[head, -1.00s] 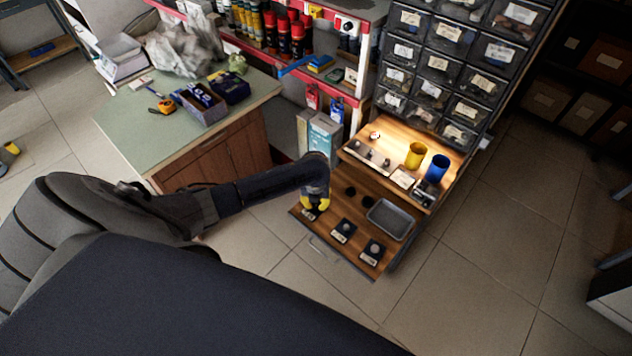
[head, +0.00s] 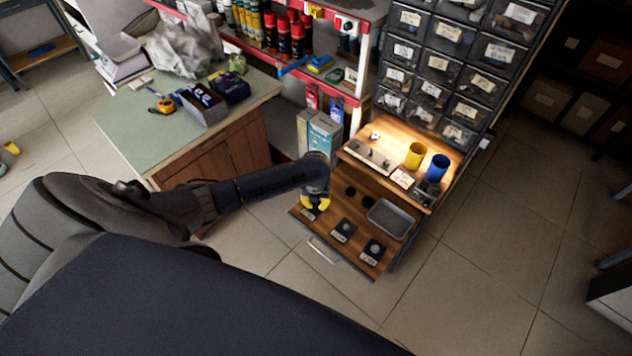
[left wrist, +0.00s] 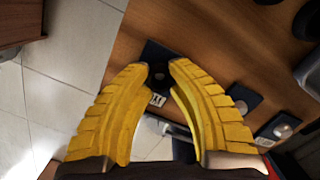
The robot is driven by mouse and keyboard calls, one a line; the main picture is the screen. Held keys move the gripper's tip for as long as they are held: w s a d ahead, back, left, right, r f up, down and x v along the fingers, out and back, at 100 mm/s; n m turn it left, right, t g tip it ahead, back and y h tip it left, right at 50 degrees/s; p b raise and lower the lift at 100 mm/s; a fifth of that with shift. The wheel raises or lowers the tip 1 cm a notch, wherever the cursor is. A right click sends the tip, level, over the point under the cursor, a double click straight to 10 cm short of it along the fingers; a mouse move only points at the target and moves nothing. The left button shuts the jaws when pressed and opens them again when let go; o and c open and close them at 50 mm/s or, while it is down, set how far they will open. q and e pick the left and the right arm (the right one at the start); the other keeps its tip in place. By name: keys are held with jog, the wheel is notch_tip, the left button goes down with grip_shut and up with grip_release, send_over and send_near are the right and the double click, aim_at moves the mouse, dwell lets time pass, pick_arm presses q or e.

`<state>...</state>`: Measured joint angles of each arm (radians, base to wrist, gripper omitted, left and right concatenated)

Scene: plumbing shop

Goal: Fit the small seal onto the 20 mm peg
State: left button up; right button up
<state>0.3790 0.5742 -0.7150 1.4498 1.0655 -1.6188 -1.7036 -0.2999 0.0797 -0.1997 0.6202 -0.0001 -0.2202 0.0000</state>
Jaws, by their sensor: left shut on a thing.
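My left gripper (head: 315,206) has yellow ribbed fingers and points down over the near left corner of the wooden shelf (head: 330,255). In the left wrist view its fingertips (left wrist: 157,71) close on a small dark thing, apparently the small seal (left wrist: 158,74). It is right above or at a black peg block (left wrist: 153,52), so I cannot tell whether it touches the peg. Two more black peg blocks, a middle one (head: 344,230) and a right one (head: 373,251), stand along the front edge with labels too small to read. My right gripper is not in view.
Two black rings, one (head: 351,190) and another (head: 367,201), lie behind the blocks beside a grey tray (head: 391,219). A yellow cup (head: 415,155) and a blue cup (head: 438,168) stand on the upper shelf. A green-topped bench (head: 150,130) is at left.

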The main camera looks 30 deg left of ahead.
aim_at(316, 205)
pick_arm(q)
jog(key=shift+r, duration=1.6)
dwell(1.6)
jog(key=o, duration=0.5)
jog(key=shift+c, duration=0.2)
notch_tip(316, 205, up, 11)
jog(key=s, duration=0.1)
jog(key=shift+s+d, duration=0.15)
jog(key=shift+d, duration=0.15)
dwell(0.9)
jog(key=shift+f, duration=0.1)
